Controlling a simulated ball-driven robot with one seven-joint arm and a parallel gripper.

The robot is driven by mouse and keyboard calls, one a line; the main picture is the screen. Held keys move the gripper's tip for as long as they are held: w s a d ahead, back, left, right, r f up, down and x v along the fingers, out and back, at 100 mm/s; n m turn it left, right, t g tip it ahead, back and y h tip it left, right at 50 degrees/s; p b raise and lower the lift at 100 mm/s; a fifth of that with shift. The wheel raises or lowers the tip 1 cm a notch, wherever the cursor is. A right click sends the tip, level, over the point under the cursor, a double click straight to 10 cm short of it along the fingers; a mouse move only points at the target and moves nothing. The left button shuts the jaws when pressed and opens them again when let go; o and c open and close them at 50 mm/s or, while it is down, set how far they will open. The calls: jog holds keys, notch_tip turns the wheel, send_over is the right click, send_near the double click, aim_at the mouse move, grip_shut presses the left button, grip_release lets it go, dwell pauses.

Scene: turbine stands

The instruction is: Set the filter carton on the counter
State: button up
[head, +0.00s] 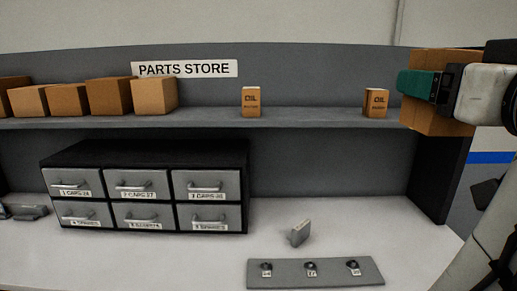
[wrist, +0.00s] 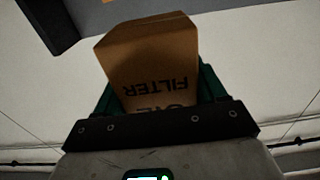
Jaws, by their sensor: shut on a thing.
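The filter carton is a brown cardboard box (head: 428,119) at the upper right of the head view, in front of the right end of the shelf. In the wrist view the carton (wrist: 152,62) shows the word FILTER upside down. My gripper (head: 418,84) has green fingers and is shut on the carton, holding it in the air at about shelf height. In the wrist view the fingers (wrist: 157,95) lie on both sides of the carton. The white counter (head: 330,225) spreads below, lower than the carton.
The shelf (head: 315,114) holds two small OIL cartons (head: 251,102) (head: 376,103) and several brown boxes (head: 154,95) at left. A drawer cabinet (head: 145,190) stands on the counter. A grey key plate (head: 315,273) and a small grey block (head: 299,233) lie front right.

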jog(key=w+f+y+b, duration=0.1)
jog(key=w+f, duration=0.6)
jog(key=f, duration=0.4)
jog(key=w+f, duration=0.7)
jog(key=f, duration=0.4)
notch_tip(320, 180, down, 13)
jog(key=s+f+b, duration=0.1)
jog(key=s+f, duration=0.2)
jog(key=f, duration=0.6)
jog(key=s+f, duration=0.3)
jog(key=f, duration=0.6)
jog(key=s+a+f+h, duration=0.1)
jog(key=s+a+f, duration=0.1)
jog(key=s+f, duration=1.2)
jog(key=shift+a+f+b, duration=0.3)
jog(key=shift+f+b, duration=0.05)
jog(key=shift+f, duration=0.3)
